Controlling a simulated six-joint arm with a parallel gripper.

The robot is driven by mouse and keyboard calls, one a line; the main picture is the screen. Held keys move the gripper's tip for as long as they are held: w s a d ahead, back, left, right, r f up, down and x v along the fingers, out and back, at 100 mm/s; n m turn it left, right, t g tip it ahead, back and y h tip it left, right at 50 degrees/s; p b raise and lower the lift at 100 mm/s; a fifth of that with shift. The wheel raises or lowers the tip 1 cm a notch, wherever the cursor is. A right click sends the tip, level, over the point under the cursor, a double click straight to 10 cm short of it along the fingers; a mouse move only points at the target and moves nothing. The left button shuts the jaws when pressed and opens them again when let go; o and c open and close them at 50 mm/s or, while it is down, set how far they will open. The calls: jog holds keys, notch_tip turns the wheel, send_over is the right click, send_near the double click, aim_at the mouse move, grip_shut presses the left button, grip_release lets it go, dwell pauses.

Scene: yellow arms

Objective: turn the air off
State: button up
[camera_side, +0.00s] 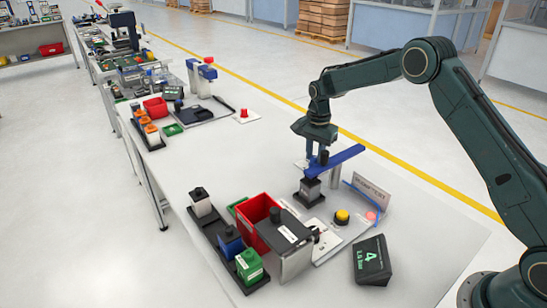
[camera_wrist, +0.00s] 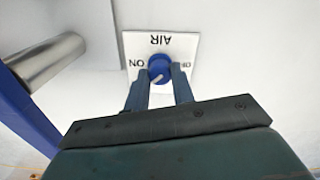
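The blue air knob (camera_wrist: 159,68) sits on a white plate (camera_wrist: 160,42) marked AIR, which reads upside down in the wrist view. ON is printed left of the knob and OFF right of it, partly covered by a finger. A pale mark shows on the knob's lower part. My gripper (camera_wrist: 160,74) has one finger on each side of the knob, with a small gap apparently showing at each side. In the side view my gripper (camera_side: 316,157) points down behind a blue bar, and the knob is hidden there.
The blue bar (camera_side: 335,161) runs close to my gripper; a metal cylinder (camera_wrist: 47,62) is at left in the wrist view. A yellow button (camera_side: 342,216), a red bin (camera_side: 258,208) and a dark display box (camera_side: 372,261) stand nearer. The table behind is partly clear.

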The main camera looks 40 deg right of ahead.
jog(key=shift+c, duration=0.6)
jog(key=shift+n, duration=0.4)
jog(key=n, duration=0.7)
jog(key=shift+r+n, duration=0.1)
jog(key=shift+n, duration=0.3)
jog(key=n, duration=0.4)
jog(key=shift+n, duration=0.3)
jog(key=n, duration=0.4)
jog(key=shift+n, duration=0.4)
jog(key=o, duration=1)
